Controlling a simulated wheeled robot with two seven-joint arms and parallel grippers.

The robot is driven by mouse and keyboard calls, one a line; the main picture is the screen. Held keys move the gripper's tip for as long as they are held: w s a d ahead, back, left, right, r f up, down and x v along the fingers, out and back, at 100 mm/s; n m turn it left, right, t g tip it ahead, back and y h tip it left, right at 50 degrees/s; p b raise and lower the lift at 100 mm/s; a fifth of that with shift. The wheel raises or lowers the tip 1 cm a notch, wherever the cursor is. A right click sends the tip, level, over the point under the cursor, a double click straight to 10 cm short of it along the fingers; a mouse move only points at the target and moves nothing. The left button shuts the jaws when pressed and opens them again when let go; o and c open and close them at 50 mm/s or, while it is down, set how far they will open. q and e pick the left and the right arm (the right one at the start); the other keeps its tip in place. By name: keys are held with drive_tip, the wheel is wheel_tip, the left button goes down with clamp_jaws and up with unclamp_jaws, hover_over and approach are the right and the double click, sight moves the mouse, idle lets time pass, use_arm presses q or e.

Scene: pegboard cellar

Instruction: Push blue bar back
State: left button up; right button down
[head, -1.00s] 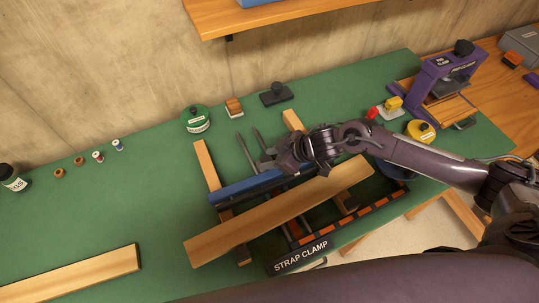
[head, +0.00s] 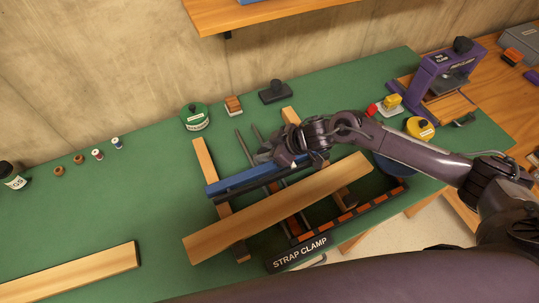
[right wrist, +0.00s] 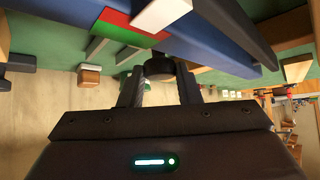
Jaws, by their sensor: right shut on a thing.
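The blue bar (head: 240,183) lies across the strap clamp's two wooden rails, behind a long wooden plank (head: 275,212). A gap shows between bar and plank. My right gripper (head: 285,155) is at the bar's right part and hides that end. In the right wrist view my fingers (right wrist: 160,78) are shut on a dark round knob (right wrist: 159,66) at the blue bar (right wrist: 225,35). A red and green patch (right wrist: 122,28) shows beside it. The strap clamp's labelled front edge (head: 300,254) is nearest me. My left gripper is not in view.
Behind the clamp stand a green round tin (head: 195,117), an orange-brown block (head: 233,105) and a black stamp-like piece (head: 276,92). A yellow tin (head: 420,128) and a purple clamp (head: 440,75) are at the right. A loose plank (head: 70,277) lies front left.

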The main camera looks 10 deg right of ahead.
drive_tip(key=w+b, duration=0.1)
drive_tip(key=w, duration=0.2)
drive_tip(key=w+a+b, duration=0.1)
drive_tip(key=w, duration=0.2)
drive_tip(key=w+a+b, duration=0.1)
drive_tip(key=w, duration=0.2)
drive_tip(key=shift+w+f, duration=0.15)
drive_tip(key=shift+w, duration=0.35)
drive_tip(key=shift+s+d+r, duration=0.1)
drive_tip(key=shift+s+r, duration=0.1)
drive_tip(key=c, duration=1.3)
unclamp_jaws()
drive_tip(key=shift+c, duration=0.2)
drive_tip(key=b+v, duration=0.1)
drive_tip(key=v, duration=0.6)
drive_tip(key=shift+d+r, duration=0.15)
drive_tip(key=shift+r, duration=0.1)
drive_tip(key=shift+s+f, duration=0.1)
drive_tip(key=shift+s, duration=0.15)
